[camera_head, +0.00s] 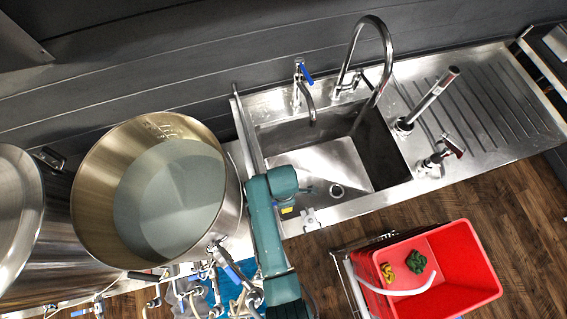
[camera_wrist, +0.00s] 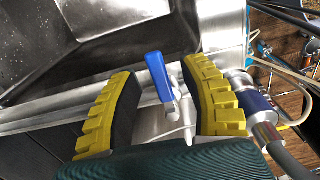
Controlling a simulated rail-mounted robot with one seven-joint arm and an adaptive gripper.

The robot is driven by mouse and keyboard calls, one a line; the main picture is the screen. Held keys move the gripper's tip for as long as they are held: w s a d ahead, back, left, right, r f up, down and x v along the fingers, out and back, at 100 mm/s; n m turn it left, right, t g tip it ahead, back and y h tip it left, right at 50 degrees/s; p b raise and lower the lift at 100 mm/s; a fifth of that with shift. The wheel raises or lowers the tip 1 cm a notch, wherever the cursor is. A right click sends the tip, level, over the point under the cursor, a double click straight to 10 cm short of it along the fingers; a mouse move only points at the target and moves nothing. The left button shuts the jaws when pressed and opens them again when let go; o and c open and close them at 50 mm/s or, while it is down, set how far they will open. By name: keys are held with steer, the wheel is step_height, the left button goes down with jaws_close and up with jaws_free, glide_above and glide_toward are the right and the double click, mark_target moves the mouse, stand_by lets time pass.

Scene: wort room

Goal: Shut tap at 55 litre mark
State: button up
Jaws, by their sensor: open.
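A large open steel kettle (camera_head: 95,200) holds pale, cloudy liquid (camera_head: 170,200), its surface below the rim. Faint marks show on the inner back wall, too small to read. My gripper (camera_wrist: 160,70) is open, its two yellow ridged fingers spread on either side of a blue tap lever (camera_wrist: 157,75) in the wrist view. Both fingers look apart from the lever. In the head view my arm hides most of the gripper; a bit of yellow finger shows by the sink's front left corner. I cannot tell whether liquid is running.
A steel sink (camera_head: 385,183) with a blue-handled tap (camera_head: 305,75) and a gooseneck faucet (camera_head: 388,60) stands right of the kettle. A ribbed drainboard (camera_head: 500,110) lies further right. A red crate (camera_head: 470,265) stands at front right. Hoses and valves crowd below the kettle.

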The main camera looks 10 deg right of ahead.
step_height(320, 180, up, 11)
stand_by(0.7)
steer(key=w+d+r+m+t+p, duration=0.1)
steer(key=w+r+m+t+p, duration=0.35)
steer(key=r, duration=1.05)
steer(key=w+d+r+m+t+b, duration=0.15)
steer(key=w+r+t, duration=0.55)
steer(key=r, duration=0.7)
steer(key=s+r+m+t, duration=0.4)
steer(key=r+m+t, duration=0.1)
steer(key=r, duration=0.8)
steer(key=s+r+m+t, duration=0.4)
steer(key=r+m, duration=0.4)
steer(key=r, duration=0.5)
steer(key=shift+s+a+r+t, duration=0.2)
steer(key=shift+s+t, duration=0.15)
steer(key=shift+t, duration=0.5)
